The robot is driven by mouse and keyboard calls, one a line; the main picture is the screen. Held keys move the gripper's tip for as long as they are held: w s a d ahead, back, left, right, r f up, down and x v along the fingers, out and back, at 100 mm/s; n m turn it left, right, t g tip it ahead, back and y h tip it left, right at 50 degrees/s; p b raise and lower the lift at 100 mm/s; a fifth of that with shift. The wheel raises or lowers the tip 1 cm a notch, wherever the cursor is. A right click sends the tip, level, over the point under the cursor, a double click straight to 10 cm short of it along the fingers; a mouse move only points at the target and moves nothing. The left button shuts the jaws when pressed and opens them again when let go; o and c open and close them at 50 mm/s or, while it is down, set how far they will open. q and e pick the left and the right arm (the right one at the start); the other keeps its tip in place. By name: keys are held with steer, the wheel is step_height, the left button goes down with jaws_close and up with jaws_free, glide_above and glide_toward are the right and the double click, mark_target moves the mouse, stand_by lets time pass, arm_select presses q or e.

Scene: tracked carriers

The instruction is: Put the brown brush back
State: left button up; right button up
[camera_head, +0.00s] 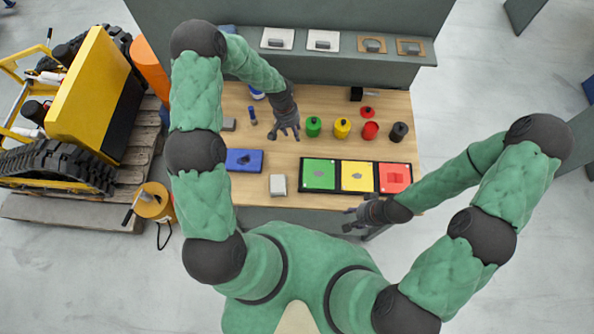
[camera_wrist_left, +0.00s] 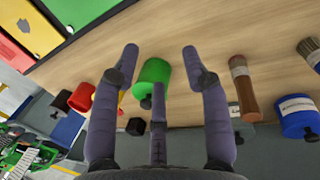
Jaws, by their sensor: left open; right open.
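The brown brush (camera_wrist_left: 243,88) shows in the left wrist view, to the right of my left fingers, with a brown body and a greyish end. I cannot pick it out in the head view, where my left arm covers part of the table. My left gripper (camera_head: 288,130) is open over the table beside a green jar. In the left wrist view that jar (camera_wrist_left: 153,72) appears between the spread fingers (camera_wrist_left: 160,58), apparently not held. My right gripper (camera_head: 360,215) is open and empty at the table's front edge, near the tray with coloured panels.
Yellow (camera_head: 342,128), red (camera_head: 370,131) and black (camera_head: 399,132) jars stand right of the green one. A blue jar (camera_wrist_left: 298,118) is near the brush. A shelf (camera_head: 340,57) runs behind.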

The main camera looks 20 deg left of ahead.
arm_select(q)
steer(key=shift+m+h, duration=0.3)
steer(key=shift+h, duration=0.5)
steer(key=s+d+f, duration=0.1)
steer(key=s+d, duration=0.1)
steer(key=s, duration=0.2)
steer(key=s+d+f, duration=0.1)
steer(key=s+d, duration=0.2)
steer(key=s, duration=0.1)
steer(key=s+d+f, duration=0.1)
steer(key=s+d, duration=0.1)
steer(key=s, duration=0.2)
steer(key=shift+s+d+f, duration=0.25)
steer(key=shift+s+d, duration=0.05)
steer(key=s, duration=0.3)
steer(key=s+d, duration=0.1)
steer(key=s, duration=0.3)
steer(key=s+d, duration=0.1)
steer(key=s, duration=0.2)
steer(key=shift+s+r, duration=0.15)
steer(key=shift+r, duration=0.15)
